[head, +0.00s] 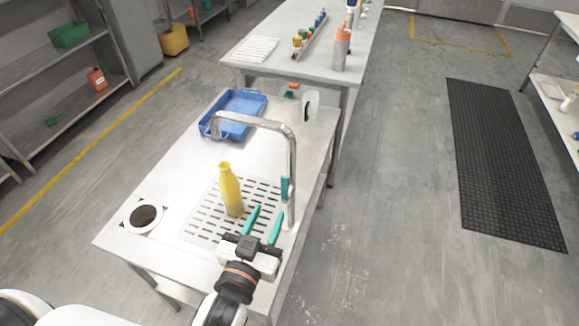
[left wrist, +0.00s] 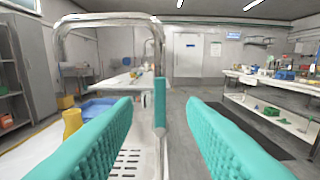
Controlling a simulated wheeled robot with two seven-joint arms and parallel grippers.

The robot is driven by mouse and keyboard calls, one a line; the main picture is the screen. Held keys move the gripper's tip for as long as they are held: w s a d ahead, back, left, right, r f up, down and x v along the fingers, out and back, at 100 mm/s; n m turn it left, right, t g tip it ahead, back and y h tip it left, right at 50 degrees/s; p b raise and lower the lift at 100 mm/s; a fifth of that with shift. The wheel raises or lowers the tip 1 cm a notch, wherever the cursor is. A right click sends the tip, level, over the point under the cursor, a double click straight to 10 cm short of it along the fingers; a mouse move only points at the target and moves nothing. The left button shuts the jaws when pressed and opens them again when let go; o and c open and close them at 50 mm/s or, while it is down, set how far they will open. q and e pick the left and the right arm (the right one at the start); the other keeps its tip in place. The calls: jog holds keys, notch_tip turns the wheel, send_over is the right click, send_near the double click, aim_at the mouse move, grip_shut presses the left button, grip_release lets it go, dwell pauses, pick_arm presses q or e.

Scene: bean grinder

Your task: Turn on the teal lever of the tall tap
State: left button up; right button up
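The tall metal tap (head: 293,150) stands at the right edge of the steel table, its spout arching to the left. Its teal lever (head: 285,188) sits upright on the lower part of the post. My left gripper (head: 269,211) has teal fingers, spread open and empty, just short of the lever. In the left wrist view the lever (left wrist: 159,102) shows upright between the two fingertips, and the tap (left wrist: 63,48) rises behind it. No contact shows between fingers and lever. My right gripper is not in view.
A yellow bottle (head: 230,190) stands on the slotted drain (head: 196,222), left of the tap. A blue tray (head: 236,132) lies further back, and a white-rimmed round hole (head: 131,220) is at the left. Open floor lies to the right of the table.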

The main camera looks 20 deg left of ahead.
aim_at(283, 181)
pick_arm(q)
jog(key=w+p, duration=0.1)
jog(key=w, duration=0.4)
jog(key=w+p, duration=0.1)
jog(key=w, duration=0.4)
jog(key=shift+d+r, duration=0.1)
jog(key=shift+d, duration=0.1)
jog(key=shift+w, duration=0.5)
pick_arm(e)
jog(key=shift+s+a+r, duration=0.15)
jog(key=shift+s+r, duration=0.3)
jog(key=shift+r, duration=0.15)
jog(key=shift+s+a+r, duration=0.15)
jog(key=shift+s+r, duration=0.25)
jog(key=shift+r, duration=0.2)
pick_arm(q)
grip_shut()
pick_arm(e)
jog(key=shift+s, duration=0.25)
